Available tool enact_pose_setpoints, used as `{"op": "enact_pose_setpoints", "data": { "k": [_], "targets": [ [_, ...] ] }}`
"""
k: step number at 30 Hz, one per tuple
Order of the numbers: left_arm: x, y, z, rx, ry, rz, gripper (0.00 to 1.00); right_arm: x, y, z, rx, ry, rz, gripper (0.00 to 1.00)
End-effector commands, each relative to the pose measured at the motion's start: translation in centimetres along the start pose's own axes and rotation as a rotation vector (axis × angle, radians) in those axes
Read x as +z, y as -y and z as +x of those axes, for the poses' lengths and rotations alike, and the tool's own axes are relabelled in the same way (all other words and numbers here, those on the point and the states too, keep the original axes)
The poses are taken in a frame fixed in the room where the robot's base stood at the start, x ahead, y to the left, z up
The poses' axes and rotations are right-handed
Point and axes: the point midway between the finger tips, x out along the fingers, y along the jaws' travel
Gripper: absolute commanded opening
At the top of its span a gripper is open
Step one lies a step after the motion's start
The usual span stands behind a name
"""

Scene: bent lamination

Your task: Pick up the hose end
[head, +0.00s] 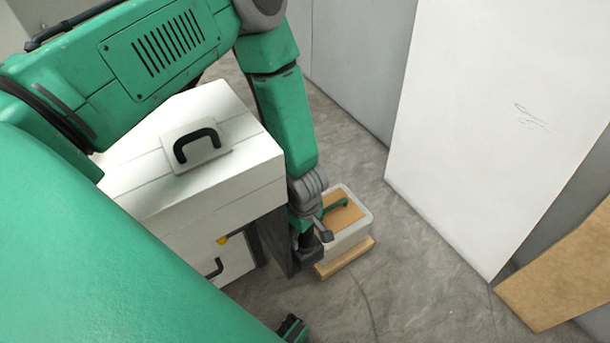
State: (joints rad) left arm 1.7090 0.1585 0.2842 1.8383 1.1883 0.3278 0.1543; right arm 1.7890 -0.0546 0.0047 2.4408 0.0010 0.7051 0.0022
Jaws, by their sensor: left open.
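My left gripper (310,250) is low in the middle of the head view, at the end of the green arm that comes down past the white cabinet. It is open, with its dark fingers beside the near left side of a small pale bin (350,236). A thin green curved piece (336,207) lies over the bin's tan inside, close to my wrist. It may be the hose end, but I cannot tell for sure. My wrist hides the bin's left part. I see no contact between the fingers and the green piece.
The white cabinet (225,200) with a black handle (196,145) on top stands left of the gripper. The bin rests on a wooden base (344,259). A tall white panel (490,120) and a brown board (565,270) stand at right.

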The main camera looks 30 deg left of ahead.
Motion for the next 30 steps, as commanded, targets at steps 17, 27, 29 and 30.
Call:
{"op": "enact_pose_setpoints", "data": {
  "k": [17, 27, 29, 30],
  "targets": [
    [0.0, -0.1, 0.1, 0.002, 0.000, 0.001, 0.11, 0.0, 0.0, 0.0, 0.000, 0.000, 0.000, 0.61],
    [0.0, -0.1, -3.6, 0.003, 0.000, 0.002, 0.11, -0.1, 0.0, -1.5, 0.000, 0.000, 0.000, 0.61],
    [0.0, -0.2, -4.9, 0.004, 0.000, 0.002, 0.11, -0.1, 0.0, -2.1, 0.000, 0.000, 0.000, 0.61],
    [0.0, -0.1, -5.8, 0.004, 0.000, 0.003, 0.11, -0.1, 0.0, -2.4, 0.000, 0.000, 0.000, 0.61]
  ]
}}
